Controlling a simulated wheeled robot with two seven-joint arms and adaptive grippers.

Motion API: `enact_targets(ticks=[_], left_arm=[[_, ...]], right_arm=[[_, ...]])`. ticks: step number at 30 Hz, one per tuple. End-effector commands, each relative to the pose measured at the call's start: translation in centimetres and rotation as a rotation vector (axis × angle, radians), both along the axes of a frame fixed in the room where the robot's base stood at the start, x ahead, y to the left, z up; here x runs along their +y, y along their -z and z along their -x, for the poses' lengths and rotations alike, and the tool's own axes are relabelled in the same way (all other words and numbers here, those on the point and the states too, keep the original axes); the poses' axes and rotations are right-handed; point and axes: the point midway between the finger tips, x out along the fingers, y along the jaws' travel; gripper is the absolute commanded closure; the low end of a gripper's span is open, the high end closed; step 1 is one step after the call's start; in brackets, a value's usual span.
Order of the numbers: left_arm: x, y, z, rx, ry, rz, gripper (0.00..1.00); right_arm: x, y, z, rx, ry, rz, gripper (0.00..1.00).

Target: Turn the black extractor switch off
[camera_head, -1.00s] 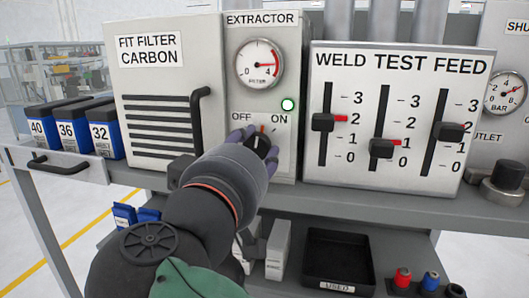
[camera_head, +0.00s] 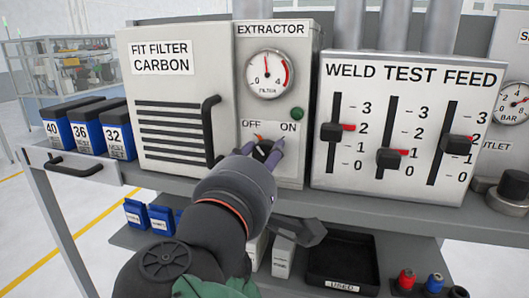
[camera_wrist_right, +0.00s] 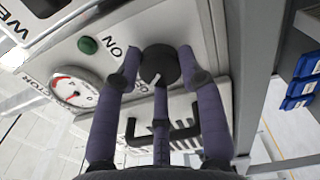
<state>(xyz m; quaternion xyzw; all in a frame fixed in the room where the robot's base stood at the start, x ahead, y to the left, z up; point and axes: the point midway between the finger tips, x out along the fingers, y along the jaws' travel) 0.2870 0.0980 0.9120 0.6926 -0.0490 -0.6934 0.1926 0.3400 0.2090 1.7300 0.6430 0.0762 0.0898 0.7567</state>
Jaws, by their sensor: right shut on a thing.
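The black extractor switch (camera_head: 263,149) is a round knob on the grey extractor panel (camera_head: 308,60), between the OFF and ON labels. It is mostly hidden by my fingers in the head view. In the right wrist view the knob (camera_wrist_right: 159,66) shows its face and a short white pointer line. My right gripper (camera_head: 262,156) has its purple fingers around the knob, closed on its sides; the fingers (camera_wrist_right: 160,72) also show in the wrist view. The lamp (camera_head: 297,114) above ON is dark green and unlit. The filter gauge (camera_head: 267,75) has its needle pointing upward. My left gripper is not in view.
A black handle (camera_head: 210,130) sticks out left of the switch. The weld test feed panel (camera_head: 408,70) with three sliders stands to the right. Blue filter boxes (camera_head: 118,140) stand at left. A black tray (camera_head: 342,262) is on the lower shelf.

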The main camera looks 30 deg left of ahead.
Motion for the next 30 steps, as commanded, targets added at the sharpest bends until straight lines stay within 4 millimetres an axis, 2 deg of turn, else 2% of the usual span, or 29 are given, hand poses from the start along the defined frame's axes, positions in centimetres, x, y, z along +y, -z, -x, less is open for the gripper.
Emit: enact_targets(ticks=[1, 9, 24, 25, 27, 30], left_arm=[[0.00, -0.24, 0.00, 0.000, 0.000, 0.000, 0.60], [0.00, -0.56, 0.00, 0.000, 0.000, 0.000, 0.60], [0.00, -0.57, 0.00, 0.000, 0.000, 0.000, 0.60], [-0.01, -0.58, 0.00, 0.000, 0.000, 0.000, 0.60], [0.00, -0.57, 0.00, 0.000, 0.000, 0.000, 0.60], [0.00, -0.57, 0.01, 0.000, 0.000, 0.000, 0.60]], right_arm=[[0.00, -0.48, 0.09, -0.011, -0.004, 0.016, 0.93], [0.03, -0.31, 0.09, -0.029, -0.004, 0.094, 0.93], [0.07, -0.12, 0.08, -0.031, -0.004, 0.110, 0.93], [0.08, -0.11, 0.08, -0.031, -0.004, 0.110, 0.52], [0.08, -0.08, 0.07, -0.030, -0.003, 0.110, 0.37], [0.06, -0.02, 0.06, -0.028, -0.002, 0.110, 0.37]])
